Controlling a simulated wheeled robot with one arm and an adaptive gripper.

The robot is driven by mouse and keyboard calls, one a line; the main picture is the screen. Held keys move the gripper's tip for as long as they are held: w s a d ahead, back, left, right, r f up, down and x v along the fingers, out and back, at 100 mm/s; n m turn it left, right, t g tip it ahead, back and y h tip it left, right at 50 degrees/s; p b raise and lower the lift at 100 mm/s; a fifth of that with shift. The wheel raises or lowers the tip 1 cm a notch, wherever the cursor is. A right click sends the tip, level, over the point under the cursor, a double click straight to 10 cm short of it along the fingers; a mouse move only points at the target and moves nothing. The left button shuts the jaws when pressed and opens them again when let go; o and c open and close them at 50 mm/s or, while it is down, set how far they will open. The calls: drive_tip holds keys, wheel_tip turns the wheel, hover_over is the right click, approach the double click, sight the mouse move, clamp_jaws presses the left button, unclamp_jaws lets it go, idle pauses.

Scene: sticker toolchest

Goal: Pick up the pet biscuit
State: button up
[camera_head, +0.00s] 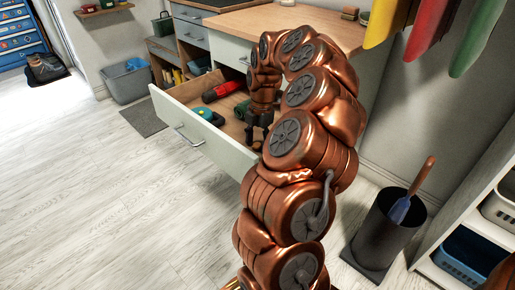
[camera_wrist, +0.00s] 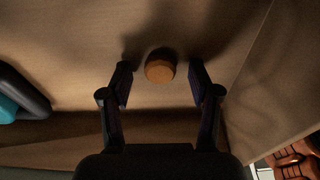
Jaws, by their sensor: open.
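The pet biscuit is most likely the small round orange-brown piece (camera_wrist: 160,67) in the wrist view. It lies on the wooden floor of the open drawer, between and slightly beyond my fingertips. My gripper (camera_wrist: 160,85) is open, with one finger on each side of the piece and a gap to both. In the head view my gripper (camera_head: 258,133) reaches down into the open drawer (camera_head: 195,138). The biscuit cannot be made out there, behind my arm and gripper.
The drawer also holds a teal and black tool (camera_head: 209,116) and a red tool (camera_head: 221,91). The teal one shows at the left in the wrist view (camera_wrist: 17,97). Drawer walls surround my gripper closely. A wooden countertop (camera_head: 250,22) is above.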

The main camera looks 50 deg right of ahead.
drive_tip(key=shift+c, duration=0.4)
drive_tip(key=c, duration=0.8)
